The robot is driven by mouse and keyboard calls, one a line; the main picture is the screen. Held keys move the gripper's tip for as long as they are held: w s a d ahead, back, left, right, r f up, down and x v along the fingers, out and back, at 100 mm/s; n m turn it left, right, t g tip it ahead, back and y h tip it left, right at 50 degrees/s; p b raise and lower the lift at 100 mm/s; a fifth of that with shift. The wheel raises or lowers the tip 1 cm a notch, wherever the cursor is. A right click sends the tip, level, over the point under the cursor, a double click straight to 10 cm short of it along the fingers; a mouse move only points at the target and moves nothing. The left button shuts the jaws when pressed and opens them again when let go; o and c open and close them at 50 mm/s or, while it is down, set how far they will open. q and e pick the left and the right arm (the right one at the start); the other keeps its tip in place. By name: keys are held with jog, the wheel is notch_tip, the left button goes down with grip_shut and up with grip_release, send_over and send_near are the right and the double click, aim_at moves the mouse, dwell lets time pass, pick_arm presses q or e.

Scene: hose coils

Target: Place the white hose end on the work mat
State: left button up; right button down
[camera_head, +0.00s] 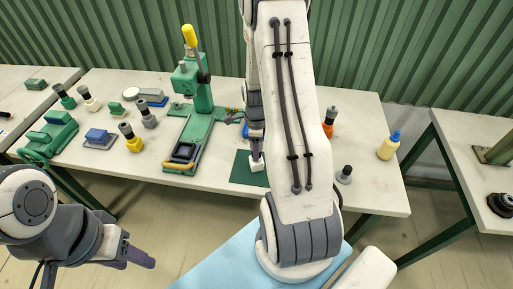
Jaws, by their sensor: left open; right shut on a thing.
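My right arm comes down the middle of the picture. Its gripper (256,143) points down and is shut on a small white piece, which looks like the white hose end (257,164). The white piece is at the dark green work mat (243,175); I cannot tell if it touches the mat. My forearm hides the right part of the mat. My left gripper (140,257) is open and empty, low in front of the table at the left.
A green press with a yellow handle (190,38) stands left of the mat. Several fittings, such as a cream one (91,101) and a yellow one (133,142), stand at the left.

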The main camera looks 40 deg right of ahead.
jog(key=shift+f, duration=0.1)
jog(key=c, duration=0.8)
grip_release()
jog(key=shift+f, duration=0.1)
jog(key=o, duration=0.5)
jog(key=shift+c, duration=0.2)
